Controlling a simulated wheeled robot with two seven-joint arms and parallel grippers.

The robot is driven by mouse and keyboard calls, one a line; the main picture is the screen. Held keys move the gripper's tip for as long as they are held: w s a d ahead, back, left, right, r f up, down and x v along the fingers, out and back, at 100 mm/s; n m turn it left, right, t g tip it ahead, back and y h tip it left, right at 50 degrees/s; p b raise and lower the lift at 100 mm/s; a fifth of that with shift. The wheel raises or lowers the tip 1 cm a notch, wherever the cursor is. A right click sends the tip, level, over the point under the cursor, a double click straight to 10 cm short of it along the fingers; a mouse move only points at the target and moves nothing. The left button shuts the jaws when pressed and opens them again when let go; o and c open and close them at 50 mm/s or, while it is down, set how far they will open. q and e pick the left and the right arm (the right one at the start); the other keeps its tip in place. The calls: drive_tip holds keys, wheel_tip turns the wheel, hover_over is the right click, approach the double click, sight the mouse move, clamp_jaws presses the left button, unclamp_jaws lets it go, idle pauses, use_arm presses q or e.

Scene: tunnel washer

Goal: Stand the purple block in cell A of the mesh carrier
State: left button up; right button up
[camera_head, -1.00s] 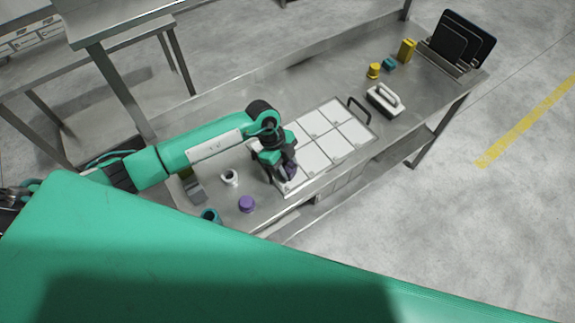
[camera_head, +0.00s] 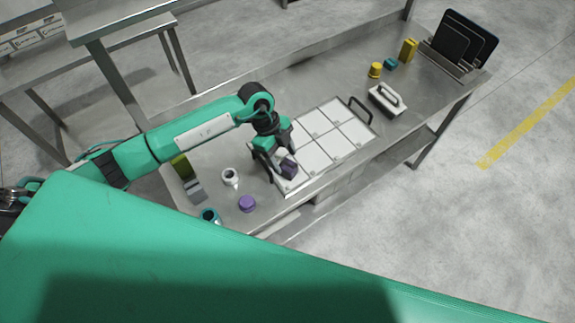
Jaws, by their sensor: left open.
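The mesh carrier (camera_head: 349,152) lies on the steel bench, a tray with several pale cells and dark handles. The dark purple block (camera_head: 288,169) is at the carrier's near-left end, in or over the cell there; I cannot read the cell's letter or tell whether the block is fully upright. My left gripper (camera_head: 276,169) is open and points down at that end. Its fingers are close to the block, and whether they touch it is unclear. The gripper partly hides that cell. My right gripper is not in view.
A white handled tool (camera_head: 386,99), yellow pieces (camera_head: 375,70) and a black rack (camera_head: 463,42) are toward the bench's right end.

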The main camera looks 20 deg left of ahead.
use_arm(q)
drive_tip(key=b+v, duration=0.1)
drive_tip(key=v, duration=0.6)
drive_tip(key=shift+r, duration=0.2)
drive_tip(key=shift+a, duration=0.1)
